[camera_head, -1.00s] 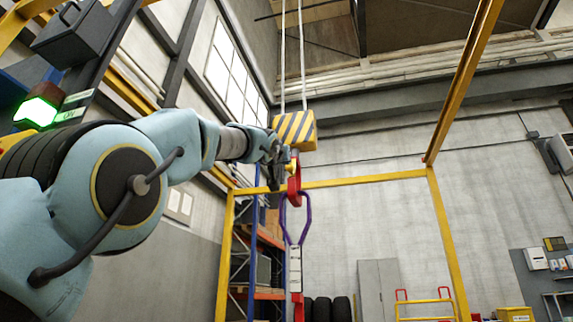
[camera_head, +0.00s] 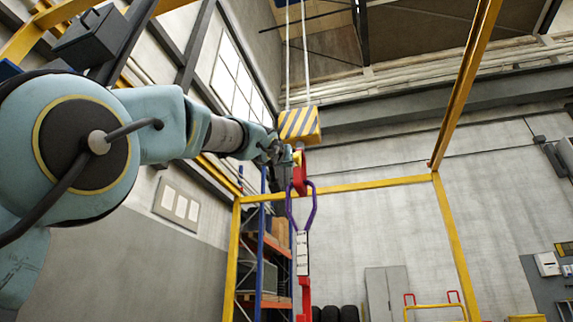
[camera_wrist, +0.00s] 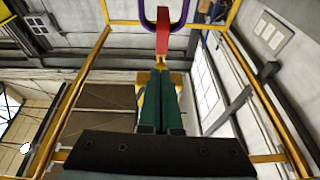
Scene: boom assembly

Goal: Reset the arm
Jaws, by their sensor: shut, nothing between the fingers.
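My gripper (camera_head: 280,156) is at the end of my outstretched arm in the head view, beside the crane's hook block. In the wrist view its two green fingers (camera_wrist: 160,76) are together, with nothing visible between them. The yellow-and-black striped hook block (camera_head: 299,125) hangs from two cables, and the red hook (camera_head: 300,175) hangs below it. The red hook (camera_wrist: 165,32) also shows just past the fingertips in the wrist view. A purple link (camera_head: 301,206) hangs at the hook. Whether the fingers touch the hook block or hook cannot be told.
A yellow frame (camera_head: 448,230) stands around the hanging hook. A red-and-white hanging piece (camera_head: 303,255) is below the purple link. Shelving (camera_head: 270,262) with orange beams and a grey cabinet (camera_head: 387,293) stand behind. Open air lies right of the hook.

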